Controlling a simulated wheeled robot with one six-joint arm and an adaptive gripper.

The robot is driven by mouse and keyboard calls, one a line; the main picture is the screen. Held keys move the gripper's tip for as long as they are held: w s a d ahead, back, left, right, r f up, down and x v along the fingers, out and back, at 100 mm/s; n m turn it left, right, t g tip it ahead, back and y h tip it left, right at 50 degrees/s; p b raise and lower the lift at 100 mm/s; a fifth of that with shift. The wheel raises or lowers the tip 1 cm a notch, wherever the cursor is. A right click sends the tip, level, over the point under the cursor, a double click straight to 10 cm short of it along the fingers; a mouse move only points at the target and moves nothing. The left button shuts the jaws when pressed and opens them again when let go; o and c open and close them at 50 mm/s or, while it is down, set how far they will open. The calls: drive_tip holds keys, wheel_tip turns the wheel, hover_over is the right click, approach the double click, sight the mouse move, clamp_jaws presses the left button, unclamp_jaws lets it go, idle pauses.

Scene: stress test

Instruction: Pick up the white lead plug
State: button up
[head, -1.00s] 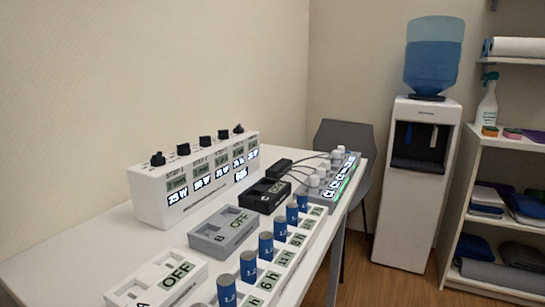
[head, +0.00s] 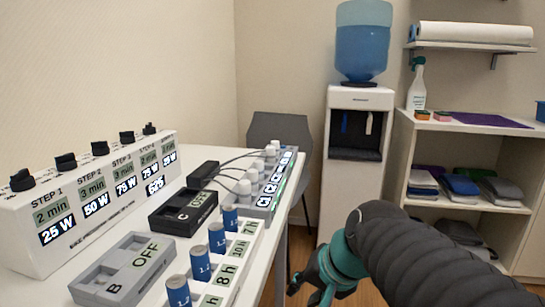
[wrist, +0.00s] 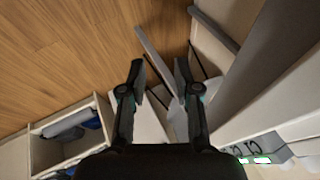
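Several white lead plugs (head: 243,187) stand in a row on the grey strip (head: 262,205) marked C1, C2 and so on, near the far right edge of the table. Thin dark leads run from them to a black block (head: 203,174). My gripper (head: 308,291) is off the table's right side, below and right of the strip, apart from the plugs. In the wrist view my gripper (wrist: 160,75) has its two fingers spread with nothing held. The strip (wrist: 258,147) shows at that view's lower right, with pale blurred shapes beside it.
Blue cylinders (head: 217,238) stand in a row along the table's right side. Grey box B (head: 98,284), black box C (head: 165,222) and the white step panel (head: 90,232) lie left of them. A grey chair (head: 290,128) and water cooler (head: 343,185) stand behind.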

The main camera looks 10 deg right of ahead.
drive_tip(key=w+d+m+t+y+b, duration=0.25)
drive_tip(key=w+m, duration=0.55)
drive_tip(key=w, duration=0.4)
drive_tip(key=m+t+y+b, duration=0.3)
drive_tip(key=m+t+y, duration=0.3)
drive_tip(key=m, duration=0.9)
approach(278, 144)
drive_tip(key=shift+t+h, duration=0.45)
drive_tip(key=shift+h, duration=0.3)
drive_tip(key=x, duration=0.9)
drive_tip(key=shift+s+a, duration=0.1)
drive_tip(key=shift+a, duration=0.35)
drive_tip(key=shift+c, duration=0.3)
clamp_jaws()
